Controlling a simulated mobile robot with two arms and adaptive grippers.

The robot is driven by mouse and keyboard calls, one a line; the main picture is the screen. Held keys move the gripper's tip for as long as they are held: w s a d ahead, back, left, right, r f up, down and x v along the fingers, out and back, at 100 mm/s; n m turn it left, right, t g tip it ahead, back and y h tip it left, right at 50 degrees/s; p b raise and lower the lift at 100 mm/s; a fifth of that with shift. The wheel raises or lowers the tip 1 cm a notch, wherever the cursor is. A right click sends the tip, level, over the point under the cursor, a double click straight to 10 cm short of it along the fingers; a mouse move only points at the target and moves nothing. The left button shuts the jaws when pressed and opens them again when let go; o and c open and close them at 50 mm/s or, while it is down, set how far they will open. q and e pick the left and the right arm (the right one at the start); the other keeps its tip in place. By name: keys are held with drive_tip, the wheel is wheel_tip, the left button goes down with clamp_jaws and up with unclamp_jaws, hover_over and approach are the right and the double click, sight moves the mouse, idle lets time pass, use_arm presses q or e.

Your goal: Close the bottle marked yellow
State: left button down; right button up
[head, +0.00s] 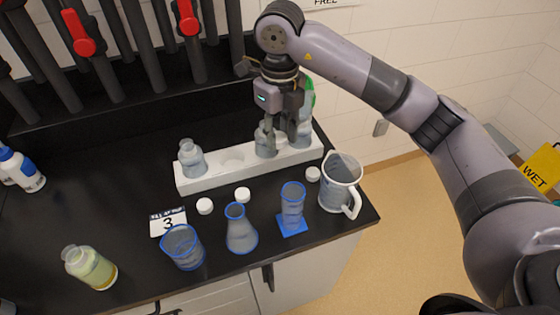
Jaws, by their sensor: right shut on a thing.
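My right gripper (291,124) hangs over the right part of a white rack (208,181), fingers pointing down. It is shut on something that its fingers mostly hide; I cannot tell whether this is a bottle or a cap. A clear bottle (265,142) stands in the rack just left of the fingers, and another (304,133) shows partly behind them. A third bottle (192,160) stands at the rack's left end. A bottle with yellowish liquid (91,268) stands on the bench at lower left. White caps lie on the bench: left (204,206), middle (242,194), right (313,174). No yellow mark is readable. My left gripper is out of view.
A clear jug (341,184) stands near the bench's right edge. Blue-rimmed glassware stands in front: a beaker (183,248), a flask (241,230) and a cylinder (292,208). A card with a 3 (168,222) is beside them. Taps (78,34) hang behind.

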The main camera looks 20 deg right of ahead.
sight(280, 138)
drive_tip(key=shift+r, duration=1.9)
